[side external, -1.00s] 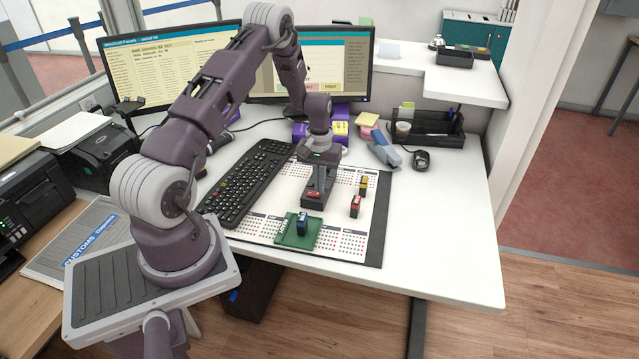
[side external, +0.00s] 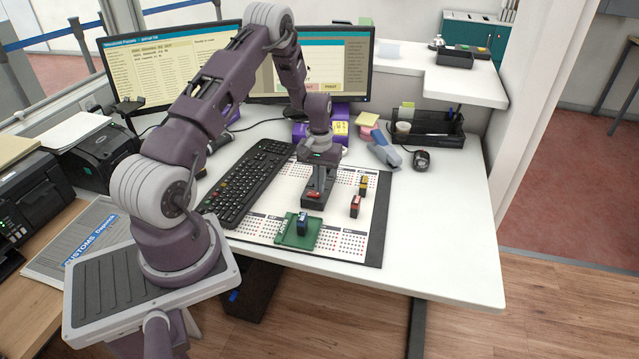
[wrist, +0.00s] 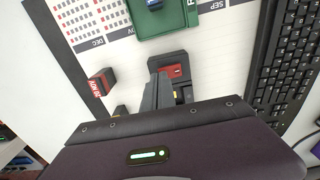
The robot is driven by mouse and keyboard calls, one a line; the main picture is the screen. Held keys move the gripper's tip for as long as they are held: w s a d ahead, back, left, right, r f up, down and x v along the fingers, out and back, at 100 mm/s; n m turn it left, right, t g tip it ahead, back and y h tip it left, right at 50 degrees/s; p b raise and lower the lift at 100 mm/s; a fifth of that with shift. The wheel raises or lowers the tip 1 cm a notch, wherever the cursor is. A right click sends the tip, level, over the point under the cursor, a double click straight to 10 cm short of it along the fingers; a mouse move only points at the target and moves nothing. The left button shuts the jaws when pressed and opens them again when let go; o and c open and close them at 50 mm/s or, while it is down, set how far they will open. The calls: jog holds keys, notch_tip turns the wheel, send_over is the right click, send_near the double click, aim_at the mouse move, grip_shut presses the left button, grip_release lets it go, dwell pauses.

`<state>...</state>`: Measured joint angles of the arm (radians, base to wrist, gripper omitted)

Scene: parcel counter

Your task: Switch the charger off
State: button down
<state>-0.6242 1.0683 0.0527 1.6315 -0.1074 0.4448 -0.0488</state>
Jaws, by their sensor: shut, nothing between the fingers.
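The charger (side external: 306,204) is a small dark box on the white calendar mat, with a red rocker switch (side external: 313,194) on top. In the wrist view the dark charger (wrist: 156,64) shows the red switch (wrist: 175,71) beside my fingers. My gripper (side external: 317,192) is shut and empty, pointing down at the charger. In the wrist view my gripper (wrist: 158,85) is over the charger and hides part of it. I cannot tell whether the fingertips touch the switch, or which way it is tipped.
A green tray (side external: 285,240) with a blue block (side external: 302,223) stands in front. A red block (side external: 355,206) and a yellow block (side external: 363,187) stand to the right. A black keyboard (side external: 245,185) lies to the left. The white desk at right front (side external: 440,240) is clear.

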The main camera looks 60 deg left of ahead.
jog(key=shift+f, duration=0.65)
dwell(0.4)
jog(key=shift+w+a+r, duration=0.1)
jog(key=shift+r, duration=1.75)
jog(key=shift+r, duration=2.3)
jog(key=s+d+r+m+t, duration=0.1)
jog(key=d+r+m, duration=0.1)
jog(key=d+r, duration=0.65)
jog(key=s+d+r+m+t, duration=0.15)
jog(key=d+r, duration=0.45)
jog(key=r, duration=0.6)
jog(key=s+d+r+m+t, duration=0.1)
jog(key=s+d+r+m, duration=0.1)
jog(key=s+d, duration=0.4)
jog(key=s+d+r+m+t, duration=0.2)
jog(key=s+d+r, duration=0.3)
jog(key=s, duration=0.9)
jog(key=d+m, duration=0.1)
jog(key=d, duration=0.1)
jog(key=shift+s+d+m, duration=0.3)
jog(key=shift+s+m, duration=0.05)
jog(key=shift+s, duration=0.05)
